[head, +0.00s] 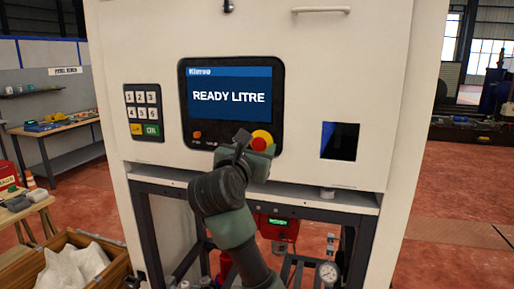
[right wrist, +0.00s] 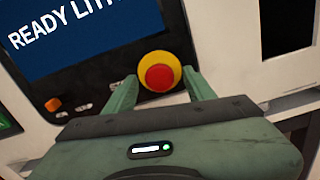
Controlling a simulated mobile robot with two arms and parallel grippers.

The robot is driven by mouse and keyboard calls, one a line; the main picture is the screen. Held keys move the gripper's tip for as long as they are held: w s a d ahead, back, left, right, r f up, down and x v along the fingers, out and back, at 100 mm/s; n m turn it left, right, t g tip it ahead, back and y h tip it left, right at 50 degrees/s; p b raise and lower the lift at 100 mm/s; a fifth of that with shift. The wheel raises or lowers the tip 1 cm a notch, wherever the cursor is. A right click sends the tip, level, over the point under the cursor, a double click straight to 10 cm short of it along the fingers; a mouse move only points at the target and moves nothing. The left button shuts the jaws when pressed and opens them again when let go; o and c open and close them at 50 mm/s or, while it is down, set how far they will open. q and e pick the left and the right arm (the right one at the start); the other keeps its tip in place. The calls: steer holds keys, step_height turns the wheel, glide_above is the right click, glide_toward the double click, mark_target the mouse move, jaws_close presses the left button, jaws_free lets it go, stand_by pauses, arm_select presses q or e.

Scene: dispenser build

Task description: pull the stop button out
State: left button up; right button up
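The stop button (head: 259,144) is a red round knob on a yellow collar, at the lower right of the black screen panel. In the right wrist view the stop button (right wrist: 160,77) is seen nearly face on, between the finger directions. My right gripper (head: 256,149) is in front of the panel at the button. In the right wrist view my right gripper (right wrist: 161,90) is open, one finger to each side of the button. I cannot tell whether either finger touches it. My left gripper is not in view.
The screen (head: 229,94) reads READY LITRE. An orange button (head: 197,134) is at the panel's lower left, and a keypad (head: 143,112) is further left. A dark square opening (head: 340,141) is to the right. A frame ledge (head: 330,196) runs below. A crate (head: 112,267) stands at lower left.

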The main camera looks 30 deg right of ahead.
steer(key=shift+s+r, duration=0.1)
steer(key=shift+r, duration=0.05)
steer(key=shift+s+a+f+b, duration=0.2)
steer(key=shift+s+a+b, duration=0.05)
steer(key=shift+a+b, duration=0.15)
steer(key=b+v, duration=0.2)
steer(key=v, duration=0.5)
steer(key=shift+r, duration=0.15)
